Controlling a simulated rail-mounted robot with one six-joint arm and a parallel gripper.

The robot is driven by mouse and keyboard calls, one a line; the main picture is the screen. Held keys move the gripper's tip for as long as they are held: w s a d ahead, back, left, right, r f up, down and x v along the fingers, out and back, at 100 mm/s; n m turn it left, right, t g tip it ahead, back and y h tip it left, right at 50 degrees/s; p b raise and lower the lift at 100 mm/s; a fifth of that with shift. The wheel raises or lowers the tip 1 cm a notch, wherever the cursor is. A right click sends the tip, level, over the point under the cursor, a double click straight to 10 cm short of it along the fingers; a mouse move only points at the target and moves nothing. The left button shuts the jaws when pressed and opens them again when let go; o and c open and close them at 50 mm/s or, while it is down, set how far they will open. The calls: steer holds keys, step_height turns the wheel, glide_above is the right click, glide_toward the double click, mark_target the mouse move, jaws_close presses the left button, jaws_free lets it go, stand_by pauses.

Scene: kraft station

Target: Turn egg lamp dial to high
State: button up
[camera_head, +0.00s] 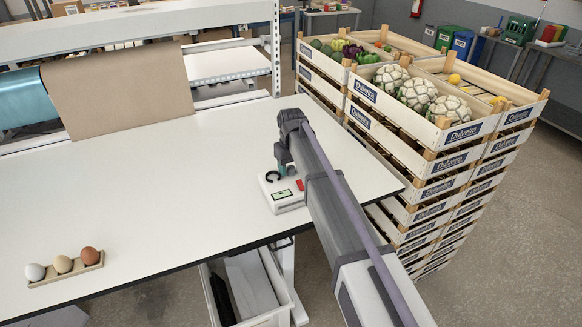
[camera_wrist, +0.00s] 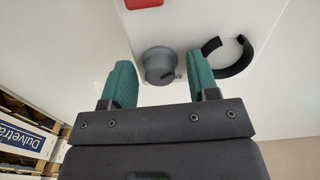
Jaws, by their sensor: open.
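The egg lamp (camera_head: 284,194) is a white box on the table near its right end, with a red patch, a small green-edged label and a black ring on top. In the wrist view its white top (camera_wrist: 195,20) fills the upper middle, with the grey dial (camera_wrist: 159,65) and the black open ring (camera_wrist: 228,57). My gripper (camera_wrist: 161,85) is open, with one green finger on each side of the dial and gaps visible. In the head view my gripper (camera_head: 283,168) is over the lamp and hides the dial. I cannot tell the dial's setting.
Three eggs sit in a wooden holder (camera_head: 66,270) at the table's left front. Stacked crates (camera_head: 425,135) with vegetables stand close to the right of the table. A brown paper roll (camera_head: 118,88) hangs at the back. The middle of the white table (camera_head: 170,180) is clear.

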mark_target(291, 167)
step_height(291, 167, up, 11)
steer(key=p, duration=1.1)
steer(key=shift+f, duration=0.1)
steer(key=s+d+f+m+b, duration=0.2)
steer(key=s+d+f+b, duration=0.1)
steer(key=s+d, duration=0.4)
steer(key=s+d+f+m+b, duration=0.2)
steer(key=s+d, duration=0.5)
steer(key=s, duration=0.5)
steer(key=s+d+f+m+b, duration=0.2)
steer(key=s+d+f+b, duration=0.2)
steer(key=s+d, duration=0.3)
steer(key=s, duration=0.3)
steer(key=shift+s+d, duration=0.3)
steer(key=shift+d, duration=0.05)
